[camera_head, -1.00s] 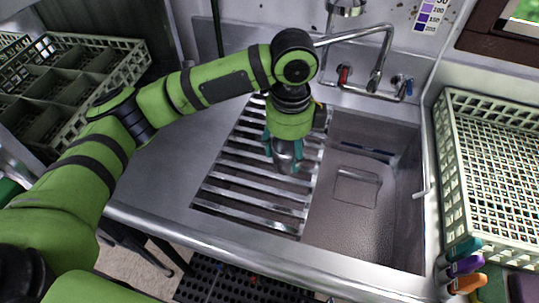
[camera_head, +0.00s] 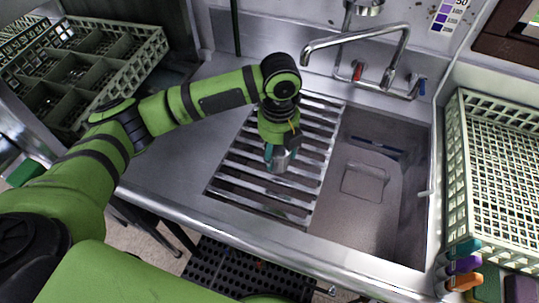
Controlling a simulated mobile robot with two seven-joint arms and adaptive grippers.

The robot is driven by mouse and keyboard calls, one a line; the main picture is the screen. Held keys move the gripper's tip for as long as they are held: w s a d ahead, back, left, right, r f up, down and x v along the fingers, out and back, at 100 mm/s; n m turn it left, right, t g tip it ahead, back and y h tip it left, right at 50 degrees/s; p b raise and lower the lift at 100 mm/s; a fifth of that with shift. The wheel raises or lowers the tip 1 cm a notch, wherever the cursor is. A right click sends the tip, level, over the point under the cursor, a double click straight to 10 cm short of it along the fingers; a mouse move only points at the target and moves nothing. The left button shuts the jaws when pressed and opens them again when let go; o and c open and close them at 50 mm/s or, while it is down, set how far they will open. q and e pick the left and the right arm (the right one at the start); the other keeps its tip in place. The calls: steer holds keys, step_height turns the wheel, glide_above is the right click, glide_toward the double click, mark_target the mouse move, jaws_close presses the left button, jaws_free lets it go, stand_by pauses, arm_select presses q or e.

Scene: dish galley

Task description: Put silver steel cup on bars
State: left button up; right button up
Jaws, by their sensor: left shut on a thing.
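The silver steel cup (camera_head: 279,165) is held at the end of my left gripper (camera_head: 279,153), over the left-middle part of the metal bars (camera_head: 258,191). The gripper points down and its teal fingers are shut around the cup. The gripper covers the upper part of the cup. I cannot tell whether the cup's bottom touches the bars. The bars lie across the left side of the sink. My right gripper is not in view.
The open sink basin (camera_head: 352,207) lies right of the bars, with a faucet (camera_head: 398,45) behind. A pale crate (camera_head: 452,165) stands at the right and a compartment rack (camera_head: 140,73) at the back left. Colored markers (camera_head: 463,266) stand at the lower right. The counter left of the bars is clear.

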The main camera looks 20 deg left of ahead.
mark_target(277, 156)
arm_select(q)
steer(key=shift+a+f, duration=0.55)
steer(key=shift+a, duration=0.3)
step_height(277, 156, down, 4)
steer(key=shift+a+r+p, duration=0.1)
steer(key=shift+p, duration=0.75)
steer(key=shift+f, duration=0.2)
steer(key=shift+f, duration=0.15)
steer(key=o, duration=1.1)
